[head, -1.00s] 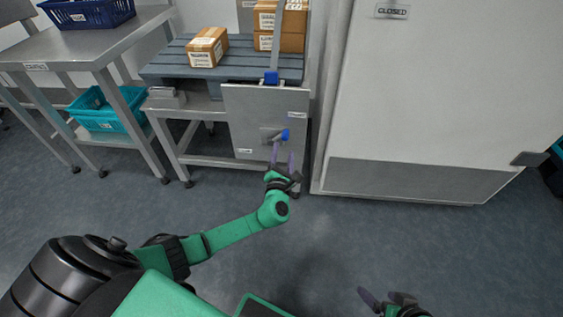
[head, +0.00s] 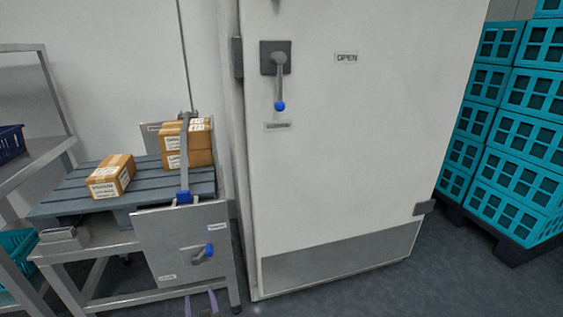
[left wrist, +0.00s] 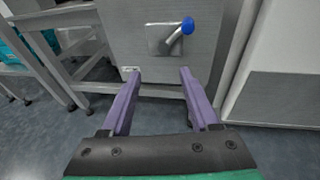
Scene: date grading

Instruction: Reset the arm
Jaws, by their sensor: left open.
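My left gripper (head: 201,303) shows only as purple fingertips at the bottom edge of the head view. In the left wrist view its two purple fingers (left wrist: 155,95) are spread apart with nothing between them. They point toward a grey metal panel (head: 160,262) on the front of a steel stand. The panel carries a small lever with a blue knob (head: 209,249), which also shows in the left wrist view (left wrist: 187,25), beyond the fingertips and apart from them. My right gripper is out of view.
A tall white door (head: 350,150) has a blue-tipped handle (head: 279,85) and an OPEN label (head: 346,57). Cartons (head: 111,176) sit on a grey slatted pallet (head: 70,195). Teal crates (head: 520,145) are stacked at right. A steel table (head: 35,155) stands at left.

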